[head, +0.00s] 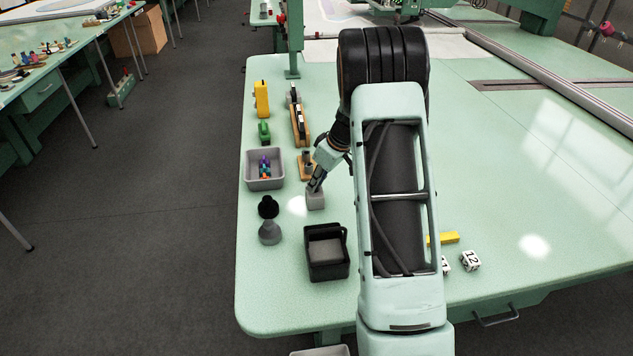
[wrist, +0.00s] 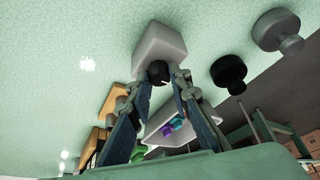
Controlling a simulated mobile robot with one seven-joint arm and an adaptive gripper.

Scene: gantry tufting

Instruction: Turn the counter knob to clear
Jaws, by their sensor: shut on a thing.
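The counter is a small light grey box (head: 315,200) on the green table, left of my arm. In the wrist view the same box (wrist: 160,45) shows a round black knob (wrist: 158,72) on its face. My gripper (head: 316,184) is over the box, and in the wrist view its two fingers (wrist: 161,82) are on either side of the knob, shut on it. The fingers hide the knob in the head view. I cannot read any marking or the knob's angle.
A grey bin (head: 265,183) with coloured pieces stands left of the box. A black-topped piece (head: 268,207), a grey knobbed piece (head: 270,232) and a black container (head: 327,266) stand nearer. A wooden stand (head: 300,125) is behind. A yellow block (head: 444,238) and numbered cubes (head: 471,261) lie right.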

